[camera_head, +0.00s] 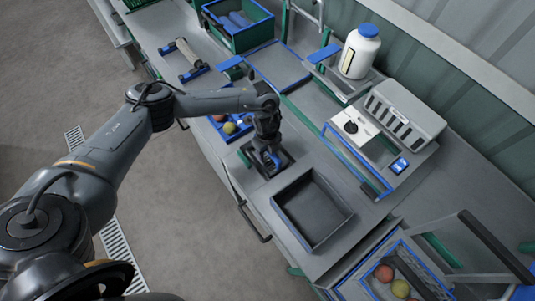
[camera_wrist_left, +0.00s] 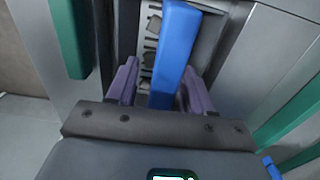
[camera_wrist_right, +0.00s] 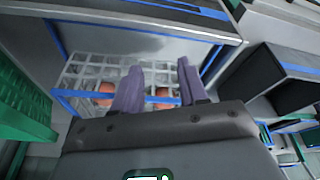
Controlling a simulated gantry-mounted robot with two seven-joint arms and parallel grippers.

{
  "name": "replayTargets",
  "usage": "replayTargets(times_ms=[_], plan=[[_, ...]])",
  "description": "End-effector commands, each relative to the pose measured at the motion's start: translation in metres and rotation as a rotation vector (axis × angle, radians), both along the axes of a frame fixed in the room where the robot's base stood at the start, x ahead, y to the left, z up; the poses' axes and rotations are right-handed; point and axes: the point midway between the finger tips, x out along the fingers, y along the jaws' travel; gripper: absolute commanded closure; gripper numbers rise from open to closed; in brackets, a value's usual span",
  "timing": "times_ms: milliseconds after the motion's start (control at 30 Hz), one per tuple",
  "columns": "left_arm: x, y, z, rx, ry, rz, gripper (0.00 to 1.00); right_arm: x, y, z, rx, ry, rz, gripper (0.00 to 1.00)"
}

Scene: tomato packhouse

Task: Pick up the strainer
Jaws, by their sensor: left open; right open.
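The object under my left gripper looks like the strainer: a blue bar-shaped handle (camera_wrist_left: 172,55) over a dark slotted body (camera_wrist_left: 150,40) in the left wrist view. In the head view its dark base (camera_head: 284,160) shows on the bench, partly hidden by the gripper. My left gripper (camera_head: 268,158) points down over it. Its purple fingers (camera_wrist_left: 153,88) are open, one on each side of the blue handle; contact cannot be told. My right gripper (camera_wrist_right: 156,85) is open and empty above a wire basket with red-orange round produce.
An empty grey tray (camera_head: 312,243) lies right of the left gripper. A blue tray with fruit (camera_head: 212,122) is behind the left arm. The wire basket (camera_wrist_right: 75,78) is at the lower right. A scale (camera_head: 354,127) and a white jar (camera_head: 357,58) stand farther back.

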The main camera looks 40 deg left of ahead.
Motion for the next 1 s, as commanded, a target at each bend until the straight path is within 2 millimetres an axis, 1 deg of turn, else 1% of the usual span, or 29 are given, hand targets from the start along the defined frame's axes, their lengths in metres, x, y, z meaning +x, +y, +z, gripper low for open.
replayTargets(times_ms=[200,267,500,533,567,867,1000], plan=[[0.0,0.0,-0.001,0.0,0.0,0.0,0.49,0.0,0.0,0.0,0.001,-0.001,-0.001,0.57],[0.0,0.0,-0.001,0.0,0.0,0.0,0.57,0.0,0.001,0.0,0.003,-0.001,-0.001,0.57],[0.0,0.0,-0.001,0.0,0.0,0.0,0.93,0.001,0.002,0.0,0.008,-0.001,-0.005,0.57],[0.0,0.0,-0.001,0.0,0.0,0.0,0.98,0.001,0.002,0.001,0.008,-0.001,-0.006,0.57],[0.0,0.0,-0.001,0.0,0.0,0.0,1.0,0.001,0.002,0.001,0.008,-0.001,-0.006,0.57],[0.0,0.0,0.001,0.0,-0.001,0.0,1.0,0.001,0.002,0.001,0.01,-0.001,-0.006,0.57],[0.001,0.0,0.012,-0.002,-0.003,-0.001,1.0,0.001,0.002,0.002,0.01,-0.001,-0.006,0.57]])
